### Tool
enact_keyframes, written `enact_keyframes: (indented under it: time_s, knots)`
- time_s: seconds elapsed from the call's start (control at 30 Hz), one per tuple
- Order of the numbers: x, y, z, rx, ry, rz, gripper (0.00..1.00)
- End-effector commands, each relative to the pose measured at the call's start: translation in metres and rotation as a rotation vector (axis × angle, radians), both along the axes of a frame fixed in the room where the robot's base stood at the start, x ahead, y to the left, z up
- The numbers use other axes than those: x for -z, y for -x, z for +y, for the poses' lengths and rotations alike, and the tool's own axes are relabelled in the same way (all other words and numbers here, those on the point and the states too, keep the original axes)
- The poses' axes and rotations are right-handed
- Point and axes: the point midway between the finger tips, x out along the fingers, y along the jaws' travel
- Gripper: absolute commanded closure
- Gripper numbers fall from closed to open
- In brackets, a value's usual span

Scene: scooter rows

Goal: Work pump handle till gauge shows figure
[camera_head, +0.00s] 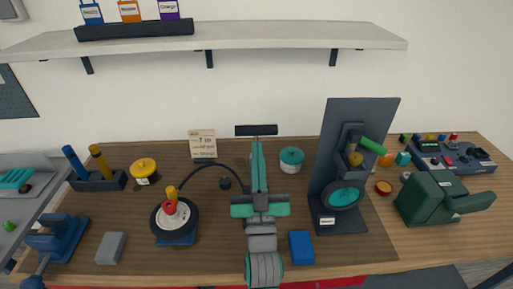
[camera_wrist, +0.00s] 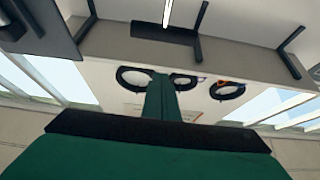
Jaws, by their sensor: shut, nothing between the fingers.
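A black crossbar, which looks like the pump handle (camera_head: 256,130), stands at the middle back of the bench. My gripper (camera_head: 258,146) is shut and empty, with its narrow green fingers pointing away, just below the bar in the picture. I cannot tell whether they touch. My arm hides most of the pump. A card (camera_head: 203,145) bears a figure, too small to read surely. I cannot make out a gauge reading. The shut fingers (camera_wrist: 160,95) also show in the wrist view.
A yellow tin (camera_head: 144,169) and a teal-lidded tin (camera_head: 291,159) stand near the back. A shelf (camera_head: 240,40) overhangs the bench.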

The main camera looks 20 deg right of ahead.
Motion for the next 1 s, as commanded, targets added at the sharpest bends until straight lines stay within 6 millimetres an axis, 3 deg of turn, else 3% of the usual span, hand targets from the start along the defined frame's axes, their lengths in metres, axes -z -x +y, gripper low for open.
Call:
enact_keyframes:
  time_s: [0.67,0.8,1.0]
  knots:
    - [-0.048,-0.077,-0.016,-0.008,0.001,-0.002,1.00]
    - [-0.025,-0.078,-0.021,-0.002,-0.001,0.004,1.00]
    - [-0.009,-0.080,-0.024,0.001,0.000,0.001,1.00]
